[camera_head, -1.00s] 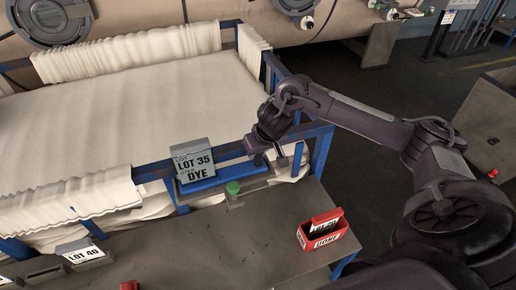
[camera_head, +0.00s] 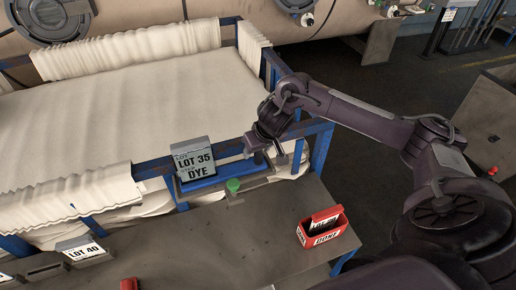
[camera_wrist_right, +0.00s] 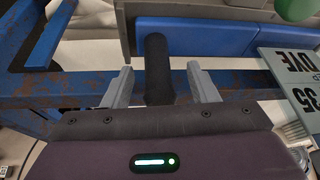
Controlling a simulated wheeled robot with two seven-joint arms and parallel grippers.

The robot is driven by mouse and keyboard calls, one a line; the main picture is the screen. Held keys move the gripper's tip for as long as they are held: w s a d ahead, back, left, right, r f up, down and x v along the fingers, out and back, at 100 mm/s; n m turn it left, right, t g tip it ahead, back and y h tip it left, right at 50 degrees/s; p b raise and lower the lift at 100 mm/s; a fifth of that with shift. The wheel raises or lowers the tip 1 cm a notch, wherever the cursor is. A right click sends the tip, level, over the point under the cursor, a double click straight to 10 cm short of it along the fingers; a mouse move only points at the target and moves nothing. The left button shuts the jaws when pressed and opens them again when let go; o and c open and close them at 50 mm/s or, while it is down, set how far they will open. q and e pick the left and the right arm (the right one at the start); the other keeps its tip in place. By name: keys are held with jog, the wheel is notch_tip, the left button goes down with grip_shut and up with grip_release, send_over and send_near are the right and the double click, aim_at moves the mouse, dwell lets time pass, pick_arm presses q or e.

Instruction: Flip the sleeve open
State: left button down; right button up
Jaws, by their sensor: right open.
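A grey card reading "LOT 35 DYE" (camera_head: 194,160) stands tilted at the blue sleeve (camera_head: 210,182) on the front of the cloth bin. The wrist view shows the card (camera_wrist_right: 296,82) at right and a long blue bar (camera_wrist_right: 197,38), likely the sleeve, across the top. My right gripper (camera_head: 280,155) is at the sleeve's right end. Its fingers (camera_wrist_right: 163,88) are open, one on each side of a dark rounded peg (camera_wrist_right: 157,65), with gaps showing on both sides. My left gripper is out of view.
A green knob (camera_head: 233,186) sits in front of the sleeve. A red "DONE" box (camera_head: 323,230) with a card stands on the grey table (camera_head: 245,245). A "LOT 40" card (camera_head: 82,250) lies at left. The blue bin frame (camera_head: 322,150) is close beside my gripper.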

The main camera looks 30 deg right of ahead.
jog(key=v, duration=0.7)
jog(key=shift+r, duration=0.4)
jog(key=shift+s, duration=0.25)
